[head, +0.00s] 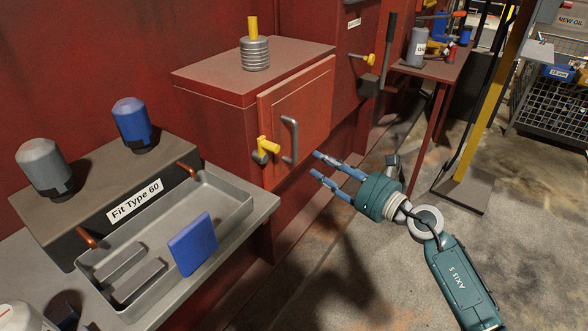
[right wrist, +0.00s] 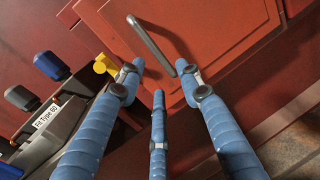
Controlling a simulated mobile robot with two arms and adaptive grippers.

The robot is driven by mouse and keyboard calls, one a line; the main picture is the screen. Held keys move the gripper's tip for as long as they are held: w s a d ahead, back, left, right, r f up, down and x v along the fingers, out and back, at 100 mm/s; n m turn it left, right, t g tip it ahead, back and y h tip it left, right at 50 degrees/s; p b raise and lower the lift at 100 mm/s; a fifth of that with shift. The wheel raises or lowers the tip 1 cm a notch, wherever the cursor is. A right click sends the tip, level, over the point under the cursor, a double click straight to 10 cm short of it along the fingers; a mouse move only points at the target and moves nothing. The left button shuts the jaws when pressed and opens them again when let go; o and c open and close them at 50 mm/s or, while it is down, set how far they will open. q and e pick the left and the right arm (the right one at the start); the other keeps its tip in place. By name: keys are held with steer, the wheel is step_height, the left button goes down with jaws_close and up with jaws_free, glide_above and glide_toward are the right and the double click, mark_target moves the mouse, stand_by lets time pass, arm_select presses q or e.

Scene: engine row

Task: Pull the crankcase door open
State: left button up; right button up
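The crankcase door (head: 308,110) is a red panel on the front of a red box and looks closed. Its grey bar handle (head: 291,141) stands upright on the door's left part. A yellow lever (head: 267,147) sits left of the handle. My right gripper (head: 316,164) is open and empty, in front of the door and a little right of and below the handle. In the right wrist view the handle (right wrist: 150,40) lies ahead, between and beyond the spread blue fingers (right wrist: 160,72), apart from them. My left gripper is not in view.
A grey tray (head: 240,203) with a blue block (head: 193,245) and grey bars stands on a bench at left, beside a box labelled "Fit Type 60" with filters (head: 131,121). A small red table (head: 436,66) stands at back right.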

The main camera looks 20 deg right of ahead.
mark_target(295, 146)
steer(key=shift+n, duration=0.9)
steer(key=x, duration=0.7)
steer(key=r+x, duration=0.1)
steer(key=x, duration=0.2)
steer(key=shift+w+a, duration=0.2)
steer(key=shift+a, duration=0.25)
jaws_close()
